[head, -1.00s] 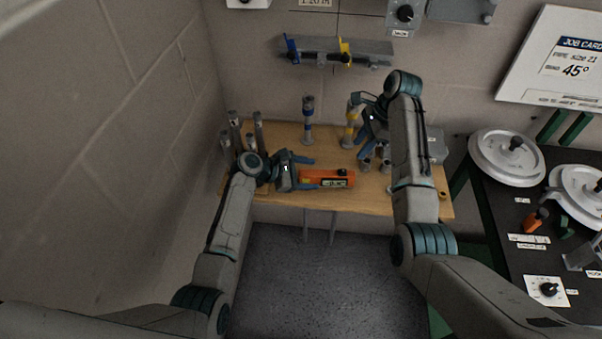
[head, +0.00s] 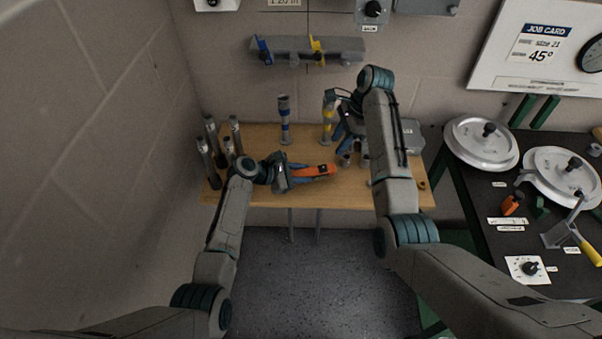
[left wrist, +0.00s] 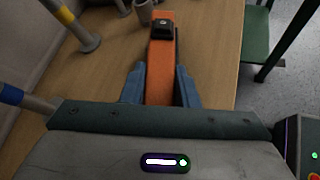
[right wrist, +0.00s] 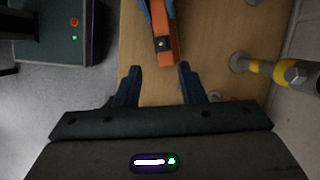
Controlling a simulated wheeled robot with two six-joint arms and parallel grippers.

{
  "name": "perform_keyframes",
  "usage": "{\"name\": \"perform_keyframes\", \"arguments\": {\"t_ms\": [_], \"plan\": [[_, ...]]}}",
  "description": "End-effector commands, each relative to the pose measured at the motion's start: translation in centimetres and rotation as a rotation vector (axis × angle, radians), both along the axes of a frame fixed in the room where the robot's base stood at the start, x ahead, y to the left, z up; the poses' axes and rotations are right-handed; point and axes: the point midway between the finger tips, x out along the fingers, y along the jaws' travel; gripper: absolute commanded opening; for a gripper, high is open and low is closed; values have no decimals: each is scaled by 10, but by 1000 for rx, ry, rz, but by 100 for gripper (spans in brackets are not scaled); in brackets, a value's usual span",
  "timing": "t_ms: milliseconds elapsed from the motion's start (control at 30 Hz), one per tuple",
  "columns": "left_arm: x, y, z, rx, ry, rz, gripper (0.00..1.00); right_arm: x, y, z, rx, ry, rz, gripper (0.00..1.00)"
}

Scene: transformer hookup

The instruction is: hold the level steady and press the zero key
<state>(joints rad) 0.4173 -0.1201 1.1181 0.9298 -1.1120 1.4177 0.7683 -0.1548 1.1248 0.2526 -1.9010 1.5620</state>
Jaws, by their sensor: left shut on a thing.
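The orange level (head: 316,171) is at the front of the wooden table in the head view. My left gripper (head: 300,176) is shut on it, with the blue fingers on both sides in the left wrist view (left wrist: 160,88). A small black block, which looks like the key (left wrist: 162,27), is on the level's upper face. The level's display is not visible. My right gripper (right wrist: 160,75) is open and empty. In the right wrist view the level's free end (right wrist: 167,45) and its black block lie ahead, between the fingertips but apart from them.
Short grey cylinders (head: 346,160) stand below my right gripper. A dark bench (head: 480,215) is at the right.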

Motion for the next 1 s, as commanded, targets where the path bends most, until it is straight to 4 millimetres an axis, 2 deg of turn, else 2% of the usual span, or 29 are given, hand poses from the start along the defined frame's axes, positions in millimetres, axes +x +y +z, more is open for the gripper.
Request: {"name": "perform_keyframes", "arguments": {"t_ms": [67,267,467,1000], "plan": [[-2,0,-3,3,5,-1,0,0,0,0,0,0,0,36],[-2,1,-4,4,6,-3,0,0,-1,-1,11,-18,46,0],[-3,1,-5,5,8,-2,0,-1,-6,-2,60,-119,290,0],[-4,1,-7,7,12,-3,0,-6,-24,0,213,-605,1201,0]]}}
